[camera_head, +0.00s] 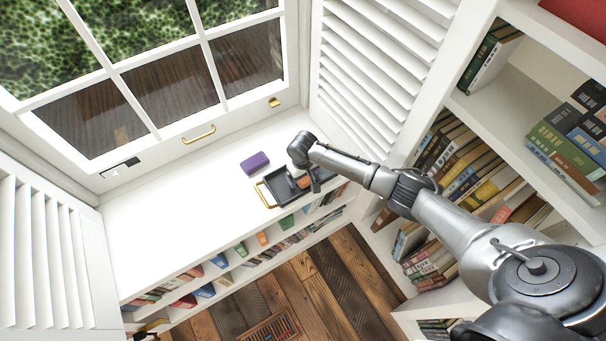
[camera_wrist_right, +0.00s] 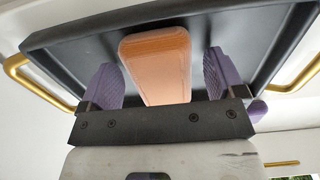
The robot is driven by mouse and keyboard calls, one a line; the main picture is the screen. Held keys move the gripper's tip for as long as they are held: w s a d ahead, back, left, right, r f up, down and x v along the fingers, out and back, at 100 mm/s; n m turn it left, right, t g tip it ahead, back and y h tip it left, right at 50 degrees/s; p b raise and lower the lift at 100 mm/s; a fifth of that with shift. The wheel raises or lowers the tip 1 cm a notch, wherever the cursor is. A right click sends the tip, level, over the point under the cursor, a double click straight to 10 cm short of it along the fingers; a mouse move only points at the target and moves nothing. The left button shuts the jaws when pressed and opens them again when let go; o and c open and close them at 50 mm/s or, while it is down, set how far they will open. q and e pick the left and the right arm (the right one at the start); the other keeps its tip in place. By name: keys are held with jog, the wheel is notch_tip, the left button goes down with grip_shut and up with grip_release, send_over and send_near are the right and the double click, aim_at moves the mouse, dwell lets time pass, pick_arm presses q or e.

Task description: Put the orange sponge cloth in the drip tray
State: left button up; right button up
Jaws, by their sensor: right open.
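The orange sponge cloth (camera_wrist_right: 158,62) lies over the floor of the black drip tray (camera_wrist_right: 70,55), inside its rims, in the right wrist view. My right gripper (camera_wrist_right: 162,82) is open, with one purple-padded finger on each side of the cloth and a gap on both sides. In the head view, the drip tray (camera_head: 272,186) with brass handles sits on the white window ledge. The cloth (camera_head: 304,182) shows there as a small orange patch, partly hidden by the gripper (camera_head: 303,176). I cannot tell whether it fully rests on the tray floor. My left gripper is not in view.
A purple block (camera_head: 254,162) lies on the ledge (camera_head: 170,225) behind the tray. The ledge is clear to the left. Louvred shutters (camera_head: 380,60) and a bookcase (camera_head: 470,170) stand to the right. The window (camera_head: 160,75) is behind, with brass pulls.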

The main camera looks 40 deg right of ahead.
jog(key=shift+r+p, duration=1.65)
jog(key=shift+r, duration=4.5)
jog(key=s+a+f+n+t+y, duration=0.1)
jog(key=s+a+f+n, duration=0.15)
jog(key=s+a, duration=0.5)
jog(key=s+a+f+n+t, duration=0.1)
jog(key=s+a+f+n, duration=0.15)
jog(key=s+a, duration=0.5)
jog(key=s+d+r, duration=0.1)
jog(key=s+r, duration=0.2)
jog(key=s, duration=0.5)
jog(key=s+d+r+m+t, duration=0.1)
jog(key=s+d+r, duration=0.1)
jog(key=s, duration=0.6)
jog(key=shift+s+r+t+h, duration=0.3)
jog(key=shift+r+h, duration=0.1)
jog(key=shift+r, duration=0.15)
